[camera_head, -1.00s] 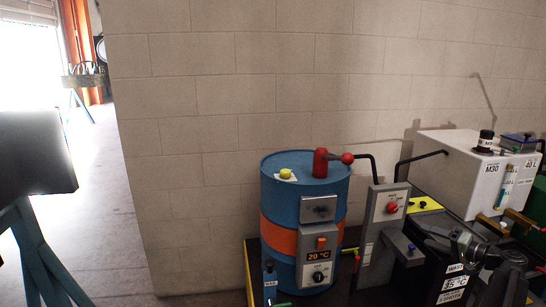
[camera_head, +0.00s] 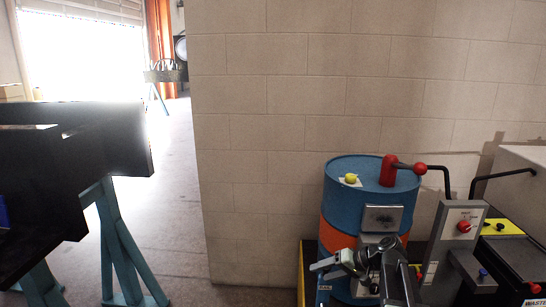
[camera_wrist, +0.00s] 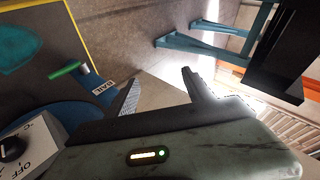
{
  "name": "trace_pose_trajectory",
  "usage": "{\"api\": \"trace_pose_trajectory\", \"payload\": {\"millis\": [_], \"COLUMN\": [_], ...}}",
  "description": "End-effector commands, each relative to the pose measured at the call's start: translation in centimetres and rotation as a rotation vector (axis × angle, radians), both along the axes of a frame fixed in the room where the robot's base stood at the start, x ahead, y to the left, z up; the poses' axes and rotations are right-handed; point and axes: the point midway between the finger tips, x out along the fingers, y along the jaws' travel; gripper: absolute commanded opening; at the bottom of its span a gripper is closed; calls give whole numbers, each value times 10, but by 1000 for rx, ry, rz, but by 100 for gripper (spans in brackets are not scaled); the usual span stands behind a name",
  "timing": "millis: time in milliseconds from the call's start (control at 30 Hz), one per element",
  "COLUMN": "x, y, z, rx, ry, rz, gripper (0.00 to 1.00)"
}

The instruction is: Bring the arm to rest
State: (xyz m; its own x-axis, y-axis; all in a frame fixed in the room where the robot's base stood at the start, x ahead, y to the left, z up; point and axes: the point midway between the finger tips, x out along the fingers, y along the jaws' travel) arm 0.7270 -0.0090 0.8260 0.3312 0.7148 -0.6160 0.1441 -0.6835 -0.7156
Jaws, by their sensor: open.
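My gripper (camera_wrist: 160,88) is open and empty in the wrist view, its two dark fingers spread apart over the floor. In the head view my gripper (camera_head: 322,269) and wrist stand in front of the lower part of a blue drum (camera_head: 340,200) with an orange band. They hide much of the drum's control panel. I cannot tell from these views how far the gripper is from the drum. The wrist view shows the panel's black knob (camera_wrist: 12,148) at lower left.
A grey box with a red knob (camera_head: 464,226) and black pipes stands right of the drum. A dark bench (camera_head: 110,135) on teal trestle legs (camera_head: 120,245) stands at left. Floor (camera_head: 175,200) between is clear.

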Motion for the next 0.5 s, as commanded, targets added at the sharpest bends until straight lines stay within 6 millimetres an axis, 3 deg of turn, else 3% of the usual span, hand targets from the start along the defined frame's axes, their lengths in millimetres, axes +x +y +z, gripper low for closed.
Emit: {"api": "trace_pose_trajectory", "payload": {"millis": [33,100,233,367,500], "x": [-18,-39,-85,-124,-152], "y": [31,61,94,81,25], "z": [-12,-28,-59,-81,-91], "rx": [-55,-144,-347,-560,-773], "ry": [32,78,162,240,331], "rz": [49,104,180,177,77], "gripper": [61,61,61,61,61]}}
